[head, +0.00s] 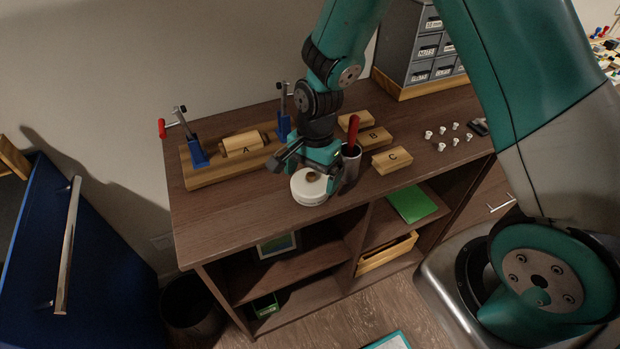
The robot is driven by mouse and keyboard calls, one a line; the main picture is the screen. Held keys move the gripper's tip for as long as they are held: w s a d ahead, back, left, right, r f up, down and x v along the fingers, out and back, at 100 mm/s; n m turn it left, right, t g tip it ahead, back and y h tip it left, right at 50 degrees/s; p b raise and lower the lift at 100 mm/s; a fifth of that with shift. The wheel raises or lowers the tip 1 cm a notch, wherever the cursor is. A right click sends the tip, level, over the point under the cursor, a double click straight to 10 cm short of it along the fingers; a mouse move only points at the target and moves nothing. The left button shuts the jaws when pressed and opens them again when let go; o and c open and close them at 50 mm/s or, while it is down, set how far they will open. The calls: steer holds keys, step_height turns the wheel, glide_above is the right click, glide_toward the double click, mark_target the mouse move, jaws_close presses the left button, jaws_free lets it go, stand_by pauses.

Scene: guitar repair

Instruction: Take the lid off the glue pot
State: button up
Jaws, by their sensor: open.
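The glue pot's white round lid (308,189) shows on the wooden bench top near its front edge, with a small brown knob in its middle. The pot body under it is hardly visible from this angle. My gripper (312,180) points down right over the lid, its fingers open on either side around the knob. I cannot tell whether the fingers touch the knob. Part of the lid's back is hidden by my gripper.
A dark cup (350,163) holding a red-handled tool stands close right of my gripper. Wooden block C (392,160) and block B (375,138) lie farther right. A clamp jig (203,176) with block A (243,144) sits left. The bench top's front left is clear.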

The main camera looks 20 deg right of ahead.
steer(key=shift+c, duration=0.2)
steer(key=c, duration=1.1)
steer(key=shift+c, duration=0.3)
steer(key=shift+s, duration=0.1)
